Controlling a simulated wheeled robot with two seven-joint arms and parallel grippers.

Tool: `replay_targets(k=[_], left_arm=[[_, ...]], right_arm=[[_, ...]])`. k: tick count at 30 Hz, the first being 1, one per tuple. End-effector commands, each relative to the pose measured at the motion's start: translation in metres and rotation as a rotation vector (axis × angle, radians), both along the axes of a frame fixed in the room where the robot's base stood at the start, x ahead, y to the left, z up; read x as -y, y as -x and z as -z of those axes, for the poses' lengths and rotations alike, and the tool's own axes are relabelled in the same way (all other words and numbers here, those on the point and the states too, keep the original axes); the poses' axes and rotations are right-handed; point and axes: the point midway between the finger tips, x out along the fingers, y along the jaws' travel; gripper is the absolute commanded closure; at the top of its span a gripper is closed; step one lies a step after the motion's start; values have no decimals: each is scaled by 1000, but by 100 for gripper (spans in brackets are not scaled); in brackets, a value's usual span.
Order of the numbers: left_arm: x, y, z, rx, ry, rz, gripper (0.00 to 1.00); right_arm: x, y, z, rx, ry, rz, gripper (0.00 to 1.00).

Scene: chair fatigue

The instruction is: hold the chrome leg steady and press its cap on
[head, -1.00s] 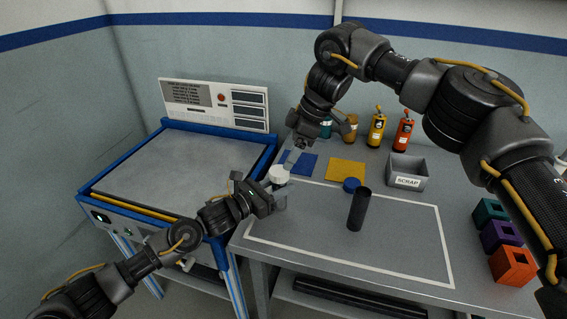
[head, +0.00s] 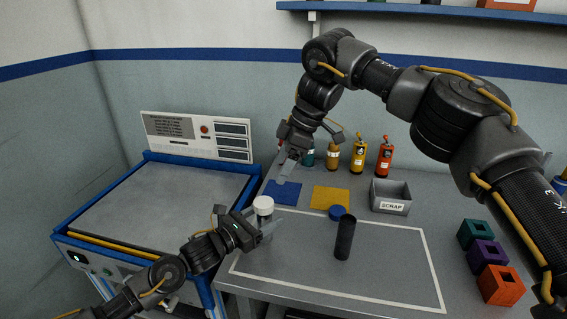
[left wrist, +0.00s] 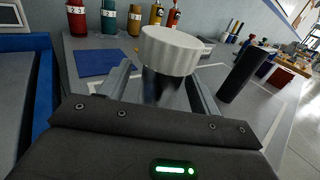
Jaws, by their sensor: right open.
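The chrome leg (left wrist: 163,90) stands upright on the table, mostly hidden behind the white cap and my left gripper. The white cap (head: 264,203) sits on its top; it is large in the left wrist view (left wrist: 172,50). I cannot tell whether it is fully seated. My left gripper (head: 266,232) has its fingers on either side of the leg, below the cap, and appears shut on it. My right gripper (head: 286,168) is open and empty, above and behind the cap, apart from it.
A black tube (head: 345,238) stands upright inside the white outline, with a blue disc (head: 338,212) behind it. Blue (head: 283,193) and yellow (head: 331,198) mats, a grey scrap bin (head: 390,197), several bottles (head: 357,157) and coloured blocks (head: 500,285) surround it. A blue-framed machine (head: 155,205) stands at left.

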Motion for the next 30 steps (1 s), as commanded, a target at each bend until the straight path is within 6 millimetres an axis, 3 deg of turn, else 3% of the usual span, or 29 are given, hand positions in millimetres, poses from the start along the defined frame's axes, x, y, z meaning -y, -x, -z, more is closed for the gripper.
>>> replay_targets(k=[11, 24, 30], left_arm=[[-9, 6, 1, 0, -1, -1, 37], [-77, 58, 1, -1, -2, -1, 37], [-93, 71, 0, 0, 0, -1, 37]], right_arm=[[0, 0, 0, 0, 0, 0, 27], [0, 0, 0, 0, 0, 0, 27], [0, 0, 0, 0, 0, 0, 27]])
